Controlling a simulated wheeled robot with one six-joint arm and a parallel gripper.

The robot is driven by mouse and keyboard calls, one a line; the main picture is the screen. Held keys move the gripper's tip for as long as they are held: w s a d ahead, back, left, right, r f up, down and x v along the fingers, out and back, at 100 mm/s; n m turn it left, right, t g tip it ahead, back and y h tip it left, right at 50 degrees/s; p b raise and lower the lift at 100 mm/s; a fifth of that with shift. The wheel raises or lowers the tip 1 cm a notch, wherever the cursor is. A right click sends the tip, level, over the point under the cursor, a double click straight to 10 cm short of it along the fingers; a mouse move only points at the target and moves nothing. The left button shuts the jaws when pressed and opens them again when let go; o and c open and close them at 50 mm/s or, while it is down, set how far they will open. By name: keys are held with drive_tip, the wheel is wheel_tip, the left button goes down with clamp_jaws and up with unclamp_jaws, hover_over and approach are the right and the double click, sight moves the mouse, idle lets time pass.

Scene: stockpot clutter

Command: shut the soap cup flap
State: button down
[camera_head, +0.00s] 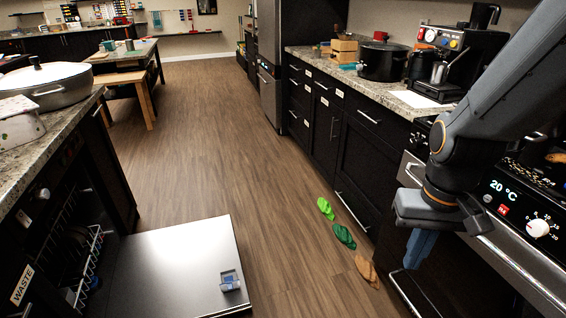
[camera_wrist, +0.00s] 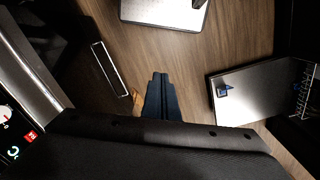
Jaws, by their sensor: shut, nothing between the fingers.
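The soap cup (camera_head: 230,281) is a small blue and grey fitting on the inner face of the lowered dishwasher door (camera_head: 165,265). It also shows in the wrist view (camera_wrist: 223,90), right of my fingers. Its flap seems to stand up from the cup, but it is too small to be sure. My gripper (camera_head: 412,264) hangs at the right by the oven front, well apart from the door and the cup. Its blue fingers (camera_wrist: 160,76) are together and empty, pointing down towards the floor.
The oven (camera_head: 500,215) is close to my arm. A dish rack (camera_head: 87,268) is inside the dishwasher. The wooden floor (camera_head: 210,150) ahead is clear.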

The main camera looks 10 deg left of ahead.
drive_tip(key=m+g+y+b, duration=0.4)
drive_tip(key=m+y+b, duration=1.4)
drive_tip(key=m+b, duration=1.75)
approach(231, 289)
drive_tip(key=s+d+f+n+b, duration=0.3)
drive_tip(key=s+d+n+b, duration=0.1)
drive_tip(key=d+n, duration=0.1)
drive_tip(key=w+a+r+b, duration=0.1)
drive_tip(key=a+b, duration=0.4)
drive_tip(key=a, duration=0.6)
drive_tip(key=shift+a+r, duration=0.3)
drive_tip(key=shift+r, duration=0.25)
drive_tip(key=shift+w+r, duration=0.1)
